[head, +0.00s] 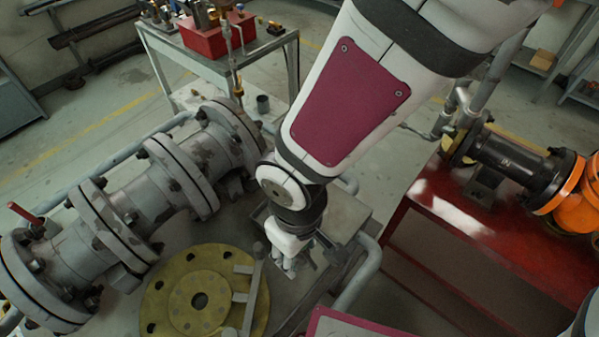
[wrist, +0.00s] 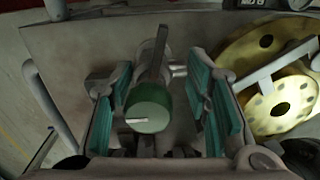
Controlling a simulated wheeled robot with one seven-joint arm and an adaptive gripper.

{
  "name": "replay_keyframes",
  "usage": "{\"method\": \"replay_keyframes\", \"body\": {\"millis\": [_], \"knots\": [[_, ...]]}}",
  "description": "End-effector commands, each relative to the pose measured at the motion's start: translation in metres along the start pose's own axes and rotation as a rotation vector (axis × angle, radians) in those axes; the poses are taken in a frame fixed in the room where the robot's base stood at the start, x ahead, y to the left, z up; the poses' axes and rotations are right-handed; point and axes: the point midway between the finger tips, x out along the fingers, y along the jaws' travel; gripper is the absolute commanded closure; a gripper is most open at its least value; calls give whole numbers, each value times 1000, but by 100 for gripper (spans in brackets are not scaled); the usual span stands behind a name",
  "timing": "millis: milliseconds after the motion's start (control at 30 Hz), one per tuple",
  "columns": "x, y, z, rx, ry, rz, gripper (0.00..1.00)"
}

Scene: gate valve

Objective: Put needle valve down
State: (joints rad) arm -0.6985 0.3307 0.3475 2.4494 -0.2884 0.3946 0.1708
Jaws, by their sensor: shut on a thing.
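The needle valve (wrist: 149,108), with a round green knob and a grey metal stem and body, lies between the two teal-padded fingers of my gripper (wrist: 160,98) in the wrist view. My gripper is shut on it. In the head view my gripper (head: 287,262) points down over a grey metal work surface (head: 338,210), to the right of a yellow flange. The valve cannot be made out in the head view, and the fingers hide part of its body. I cannot tell whether the valve touches the surface.
A yellow flange (head: 180,295) with a grey bar across it lies close by on the left; it also shows in the wrist view (wrist: 275,100). A large grey flanged pipe (head: 140,200) stands further left. A red table (head: 465,225) with an orange-and-black valve is at right.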

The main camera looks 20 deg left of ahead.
Motion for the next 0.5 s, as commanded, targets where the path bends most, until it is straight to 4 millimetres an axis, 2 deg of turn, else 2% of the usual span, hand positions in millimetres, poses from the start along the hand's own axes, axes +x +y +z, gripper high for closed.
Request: {"method": "replay_keyframes", "body": {"millis": [67, 167, 500], "knots": [[1, -6, 1, -25, 1, 1, 100], [2, -4, -5, -32, 1, 0, 100], [9, 36, -71, -30, 2, -1, 100]]}}
